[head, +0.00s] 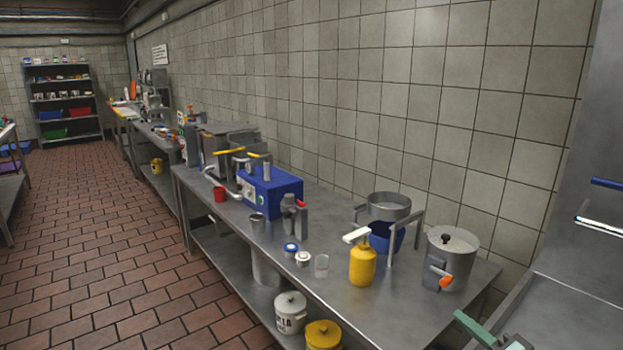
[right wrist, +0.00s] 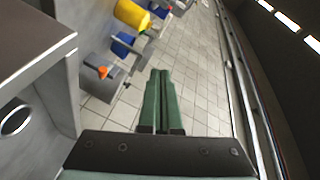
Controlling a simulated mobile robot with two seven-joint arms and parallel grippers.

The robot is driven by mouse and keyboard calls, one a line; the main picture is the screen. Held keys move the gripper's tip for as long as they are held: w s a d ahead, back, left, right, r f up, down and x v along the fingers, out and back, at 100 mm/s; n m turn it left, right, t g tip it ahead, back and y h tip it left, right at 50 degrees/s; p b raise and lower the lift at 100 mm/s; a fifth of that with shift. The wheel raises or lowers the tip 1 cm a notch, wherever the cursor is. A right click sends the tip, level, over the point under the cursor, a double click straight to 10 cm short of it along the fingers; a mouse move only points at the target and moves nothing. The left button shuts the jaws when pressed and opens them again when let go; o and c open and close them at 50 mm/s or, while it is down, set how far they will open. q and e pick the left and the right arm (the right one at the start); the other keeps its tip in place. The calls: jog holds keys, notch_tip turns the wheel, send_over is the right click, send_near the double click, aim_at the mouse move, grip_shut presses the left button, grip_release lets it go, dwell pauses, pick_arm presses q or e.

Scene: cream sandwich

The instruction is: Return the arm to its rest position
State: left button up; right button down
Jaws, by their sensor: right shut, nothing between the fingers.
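My right gripper (head: 462,316) shows at the lower right edge of the head view, with its green fingers in front of the steel counter's near end. In the right wrist view its two green fingers (right wrist: 160,78) lie side by side, shut, with nothing between them. The fingers appear clear of the counter and of everything on it. My left gripper is in neither view.
The steel counter (head: 330,262) runs along the tiled wall. It holds a yellow dispenser (head: 362,266), a steel pot with an orange tap (head: 452,256), a blue machine (head: 272,192) and small cups. A steel appliance (head: 580,300) stands at the right. The tiled floor (head: 110,250) is open at left.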

pick_arm(q)
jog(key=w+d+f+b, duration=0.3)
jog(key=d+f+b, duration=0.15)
jog(key=b, duration=0.35)
pick_arm(e)
jog(key=s+a+f+n+g+h, duration=0.15)
jog(key=s+a+f+n, duration=0.3)
jog(key=s+f, duration=0.55)
jog(key=s+a+f+n+g, duration=0.3)
jog(key=s+a+f, duration=0.35)
jog(key=f, duration=0.55)
jog(key=s+a+f+n+g+h, duration=0.1)
jog(key=s+a+f+n+g, duration=0.3)
jog(key=s+f, duration=0.6)
pick_arm(q)
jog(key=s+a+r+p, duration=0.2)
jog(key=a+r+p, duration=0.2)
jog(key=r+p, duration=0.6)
jog(key=p, duration=0.4)
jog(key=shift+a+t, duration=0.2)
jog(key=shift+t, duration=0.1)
pick_arm(e)
notch_tip(320, 180, up, 10)
jog(key=d+t, duration=0.2)
jog(key=shift+d+f+h, duration=0.15)
jog(key=shift+f+h, duration=0.05)
jog(key=shift+h, duration=0.15)
